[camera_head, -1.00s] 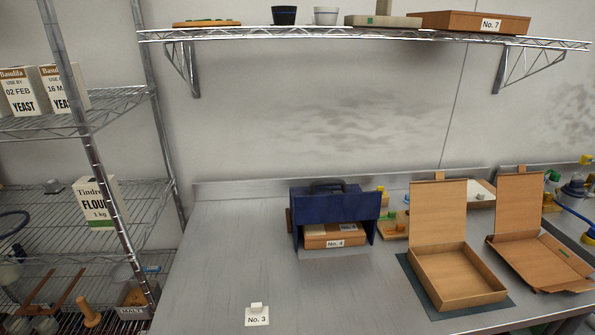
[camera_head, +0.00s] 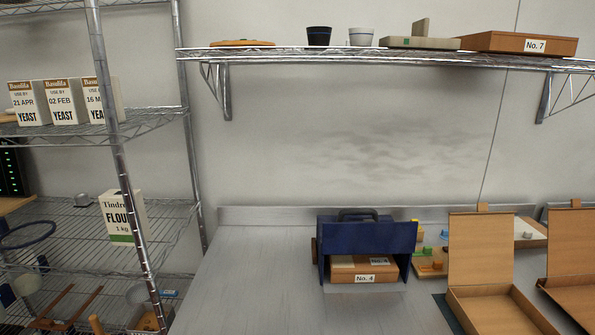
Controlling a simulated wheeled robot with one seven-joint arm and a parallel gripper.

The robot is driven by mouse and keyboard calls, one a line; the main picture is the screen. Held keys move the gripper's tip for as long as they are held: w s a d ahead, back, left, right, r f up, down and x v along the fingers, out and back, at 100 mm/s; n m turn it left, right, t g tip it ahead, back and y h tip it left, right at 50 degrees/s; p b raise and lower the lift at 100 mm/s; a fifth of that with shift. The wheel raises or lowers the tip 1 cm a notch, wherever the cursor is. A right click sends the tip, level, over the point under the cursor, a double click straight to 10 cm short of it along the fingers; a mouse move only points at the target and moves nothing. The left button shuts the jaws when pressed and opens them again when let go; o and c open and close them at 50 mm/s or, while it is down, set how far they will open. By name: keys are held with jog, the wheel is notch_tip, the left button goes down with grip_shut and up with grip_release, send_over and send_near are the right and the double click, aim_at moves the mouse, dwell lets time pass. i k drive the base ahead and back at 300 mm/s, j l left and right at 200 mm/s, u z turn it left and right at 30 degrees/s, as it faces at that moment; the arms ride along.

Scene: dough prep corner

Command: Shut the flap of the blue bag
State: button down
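The blue bag (camera_head: 367,232) stands upright on the metal table, near the back wall, with a dark handle (camera_head: 358,214) on top. Its front is open. Inside lies a cardboard box labelled No. 4 (camera_head: 345,275). A grey panel (camera_head: 365,288) lies flat on the table in front of the opening; I cannot tell for certain whether it is the bag's flap. My gripper is not in view.
Open cardboard boxes (camera_head: 480,250) and (camera_head: 570,245) with raised lids stand right of the bag. Small coloured blocks on a board (camera_head: 432,268) sit close beside it. The table (camera_head: 262,270) left of the bag is clear. A wire rack (camera_head: 165,225) stands at the left; a wall shelf (camera_head: 300,57) hangs above.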

aim_at(367, 236)
jog(key=i+l, duration=0.15)
jog(key=i, duration=0.35)
jog(key=i+l, duration=0.15)
jog(key=i, duration=0.4)
jog(key=i+l, duration=0.15)
jog(key=i, duration=0.35)
jog(key=i+l, duration=0.2)
jog(key=i, duration=0.35)
jog(key=k+j, duration=0.1)
jog(key=j, duration=0.3)
jog(key=k+j, duration=0.15)
jog(key=j, duration=0.25)
jog(key=k+j, duration=0.1)
jog(key=j, duration=0.35)
